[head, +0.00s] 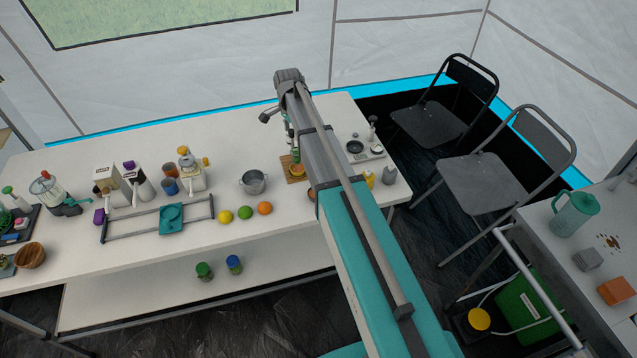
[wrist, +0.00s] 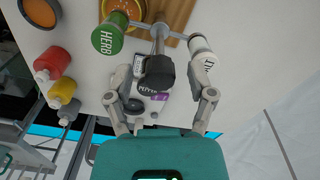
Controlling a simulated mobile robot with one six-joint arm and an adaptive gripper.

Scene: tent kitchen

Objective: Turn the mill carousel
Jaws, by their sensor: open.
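The mill carousel shows in the wrist view as a grey metal hub with arms (wrist: 158,38). It bears a green mill marked HERB (wrist: 108,38) on the left, a white mill (wrist: 200,45) on the right and a dark mill marked PEPPER (wrist: 155,75) in the middle. My gripper (wrist: 162,72) is open, with one finger on each side of the pepper mill. I cannot tell whether either finger touches it. In the head view my arm hides most of the carousel; its green mill (head: 289,128) shows just left of the arm.
A wooden board (wrist: 178,14) with an orange bowl (wrist: 124,10) lies beside the carousel. Red (wrist: 52,62), yellow (wrist: 62,92) and grey bottles stand to the left. In the head view, a pot (head: 253,182) and several fruits stand left of my arm; a scale (head: 365,153) is right.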

